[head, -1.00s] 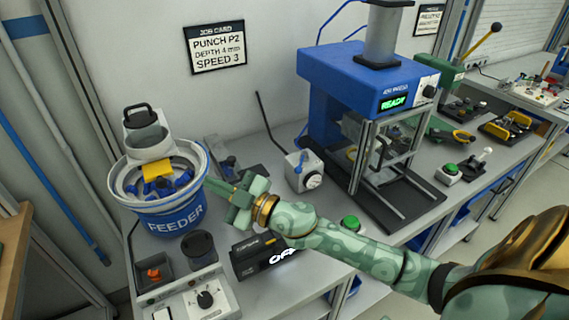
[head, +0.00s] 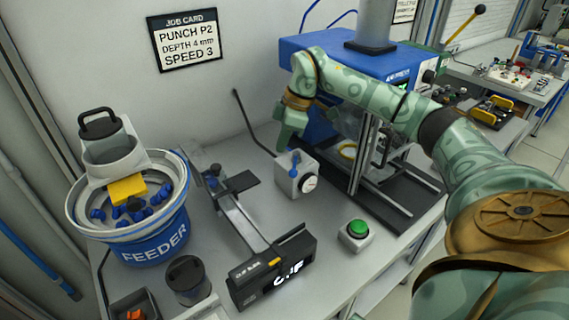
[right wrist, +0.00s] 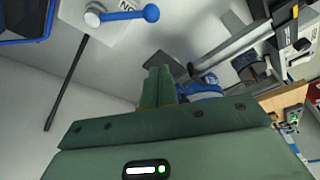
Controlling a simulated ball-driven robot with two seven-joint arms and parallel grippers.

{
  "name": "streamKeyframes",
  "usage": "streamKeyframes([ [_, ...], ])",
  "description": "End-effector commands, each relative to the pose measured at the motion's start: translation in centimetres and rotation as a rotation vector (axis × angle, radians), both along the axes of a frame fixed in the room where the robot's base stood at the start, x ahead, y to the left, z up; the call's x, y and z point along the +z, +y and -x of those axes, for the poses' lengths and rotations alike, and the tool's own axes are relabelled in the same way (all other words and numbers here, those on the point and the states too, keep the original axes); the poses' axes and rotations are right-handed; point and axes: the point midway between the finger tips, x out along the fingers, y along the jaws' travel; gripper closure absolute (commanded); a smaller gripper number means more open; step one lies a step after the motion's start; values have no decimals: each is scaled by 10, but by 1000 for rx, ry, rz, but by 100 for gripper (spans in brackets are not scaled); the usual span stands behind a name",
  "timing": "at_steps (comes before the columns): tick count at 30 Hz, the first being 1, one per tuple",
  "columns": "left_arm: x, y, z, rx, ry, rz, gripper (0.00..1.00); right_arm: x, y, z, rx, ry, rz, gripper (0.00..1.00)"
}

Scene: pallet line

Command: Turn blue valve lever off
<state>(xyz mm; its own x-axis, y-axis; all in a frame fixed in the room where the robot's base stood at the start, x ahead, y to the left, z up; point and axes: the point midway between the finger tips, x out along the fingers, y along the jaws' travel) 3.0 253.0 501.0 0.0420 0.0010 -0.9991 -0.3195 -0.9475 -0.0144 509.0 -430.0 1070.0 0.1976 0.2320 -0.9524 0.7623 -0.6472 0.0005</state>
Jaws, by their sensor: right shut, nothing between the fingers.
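The blue valve lever (head: 296,163) sits on a small white valve box (head: 297,180) with a round gauge on its front, left of the blue press. In the right wrist view the lever (right wrist: 128,15) is a blue bar with a ball end, running sideways from a pale hub on the box (right wrist: 105,28). My right gripper (head: 284,147) hangs pointing down just behind and left of the box. Its fingers (right wrist: 158,72) are shut together and empty, apart from the lever in the wrist view. My left gripper is not in view.
The blue press (head: 325,75) stands close on the right. A green button box (head: 355,234) is in front. A conveyor with a black display unit (head: 275,272) and the feeder bowl (head: 150,245) stand left. A thin black rod (head: 242,110) rises behind the valve box.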

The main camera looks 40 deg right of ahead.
Motion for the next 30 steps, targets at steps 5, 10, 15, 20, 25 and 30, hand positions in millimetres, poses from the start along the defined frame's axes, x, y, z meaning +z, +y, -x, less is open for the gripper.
streamKeyframes([
  [5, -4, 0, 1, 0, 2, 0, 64, -14, 4, -2, 2, 3, -2, 100],
  [10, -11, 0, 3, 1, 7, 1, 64, -46, 12, -8, 5, 4, -3, 100],
  [15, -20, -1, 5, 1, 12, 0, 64, -82, 21, -16, 4, 3, -2, 100],
  [20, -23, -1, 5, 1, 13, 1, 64, -96, 15, -13, 1, 0, 2, 100],
  [25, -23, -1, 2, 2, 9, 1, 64, -90, 0, 0, 2, 0, 0, 100],
  [30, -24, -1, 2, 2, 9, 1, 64, -88, -5, 5, 4, -1, -2, 100],
])
